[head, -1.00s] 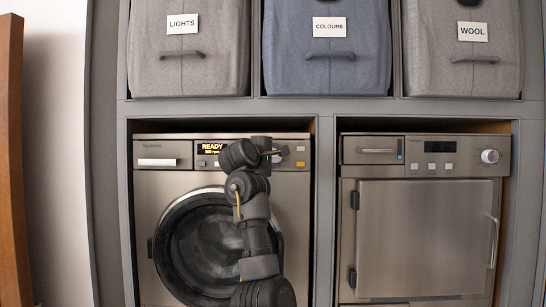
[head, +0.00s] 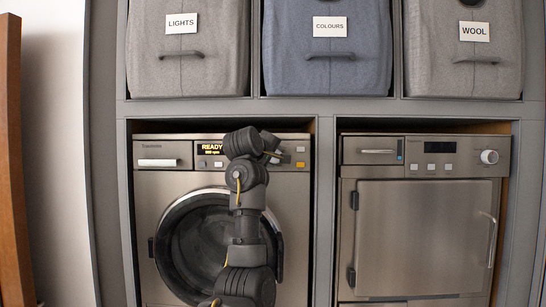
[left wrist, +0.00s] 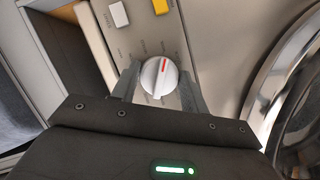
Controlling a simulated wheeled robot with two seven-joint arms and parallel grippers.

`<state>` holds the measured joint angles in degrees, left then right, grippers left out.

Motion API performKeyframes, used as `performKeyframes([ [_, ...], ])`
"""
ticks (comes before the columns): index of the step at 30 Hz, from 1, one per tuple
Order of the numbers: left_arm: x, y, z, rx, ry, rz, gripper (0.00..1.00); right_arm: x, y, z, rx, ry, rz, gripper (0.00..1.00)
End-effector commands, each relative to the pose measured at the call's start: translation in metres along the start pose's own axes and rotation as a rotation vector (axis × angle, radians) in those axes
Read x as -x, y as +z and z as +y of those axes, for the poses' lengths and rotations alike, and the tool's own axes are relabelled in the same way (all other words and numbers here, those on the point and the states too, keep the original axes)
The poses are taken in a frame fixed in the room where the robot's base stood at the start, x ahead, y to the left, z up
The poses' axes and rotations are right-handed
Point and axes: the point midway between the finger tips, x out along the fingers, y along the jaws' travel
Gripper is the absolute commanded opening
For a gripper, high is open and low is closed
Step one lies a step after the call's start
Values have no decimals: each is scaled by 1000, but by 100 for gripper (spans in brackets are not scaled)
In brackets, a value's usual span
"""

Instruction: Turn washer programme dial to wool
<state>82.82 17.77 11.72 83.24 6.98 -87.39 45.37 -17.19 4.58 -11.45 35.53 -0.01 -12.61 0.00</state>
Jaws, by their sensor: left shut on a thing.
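The washer (head: 292,222) stands in the lower left bay, and its display (head: 211,149) reads READY with a smaller line below. Its programme dial (left wrist: 160,77) is a round white knob with a red pointer mark, seen close up in the left wrist view. My left gripper (left wrist: 157,88) is shut on the dial, one finger on each side. In the head view my left gripper (head: 273,154) is at the washer's panel, and my wrist and fingers hide the dial. My right gripper is not in view.
A dryer-like machine (head: 425,235) with its own knob (head: 489,157) stands in the right bay. Bins labelled LIGHTS (head: 182,65), COLOURS (head: 328,70) and WOOL (head: 463,75) sit above. White and orange buttons (left wrist: 160,6) are close to the dial.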

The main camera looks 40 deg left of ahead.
Motion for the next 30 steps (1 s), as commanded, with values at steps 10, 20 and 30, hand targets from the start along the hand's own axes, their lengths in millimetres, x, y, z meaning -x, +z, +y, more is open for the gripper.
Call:
performKeyframes([
  [10, -1, 1, -1, -1, -2, -2, 48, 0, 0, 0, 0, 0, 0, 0],
  [20, 0, 0, 0, 0, -1, -1, 66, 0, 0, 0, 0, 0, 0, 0],
  [30, 31, 2, -4, 0, 3, 3, 66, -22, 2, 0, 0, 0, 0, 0],
])
